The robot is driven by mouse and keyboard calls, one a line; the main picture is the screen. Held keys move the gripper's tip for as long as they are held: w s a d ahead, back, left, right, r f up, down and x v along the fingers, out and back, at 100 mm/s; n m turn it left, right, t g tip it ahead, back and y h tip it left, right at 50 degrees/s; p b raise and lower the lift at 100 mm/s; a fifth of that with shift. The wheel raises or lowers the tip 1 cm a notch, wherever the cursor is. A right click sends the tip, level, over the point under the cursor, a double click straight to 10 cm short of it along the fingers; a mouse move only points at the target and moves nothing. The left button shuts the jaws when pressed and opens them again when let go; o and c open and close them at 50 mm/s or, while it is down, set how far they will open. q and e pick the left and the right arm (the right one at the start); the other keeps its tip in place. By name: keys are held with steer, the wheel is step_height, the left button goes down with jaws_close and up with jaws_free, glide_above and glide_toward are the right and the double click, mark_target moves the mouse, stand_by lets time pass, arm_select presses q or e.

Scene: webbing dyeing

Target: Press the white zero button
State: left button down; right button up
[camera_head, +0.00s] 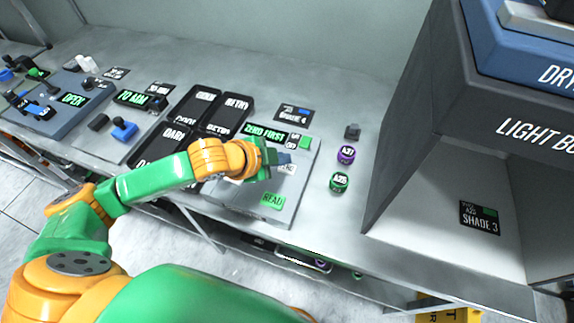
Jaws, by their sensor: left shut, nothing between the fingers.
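The grey measuring device (299,185) stands on the bench, its display (264,134) reading "ZERO FIRST". A small white label (288,169), partly covered and hard to read, lies on its top beside my left gripper. The white zero button is not clearly visible; my gripper covers that part of the device. My left gripper (279,158) is shut and empty, over the middle of the device top. I cannot tell whether it touches the surface. A green READ key (272,201) is at the device's front. My right gripper is not in view.
A green button (305,143) sits at the device's back right. Dark sample trays (228,115) stand to the left. A purple-marked puck (346,154) and a green-marked puck (339,182) stand to the right, before the large light box (410,125).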

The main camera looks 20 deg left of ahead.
mark_target(282, 169)
arm_select(q)
steer(key=shift+f, duration=0.1)
steer(key=shift+f, duration=0.3)
steer(key=shift+f, duration=0.5)
stand_by(0.7)
steer(key=shift+r+p, duration=0.9)
steer(key=shift+p, duration=0.05)
step_height(282, 169, up, 5)
steer(key=p, duration=0.6)
steer(key=shift+r, duration=0.15)
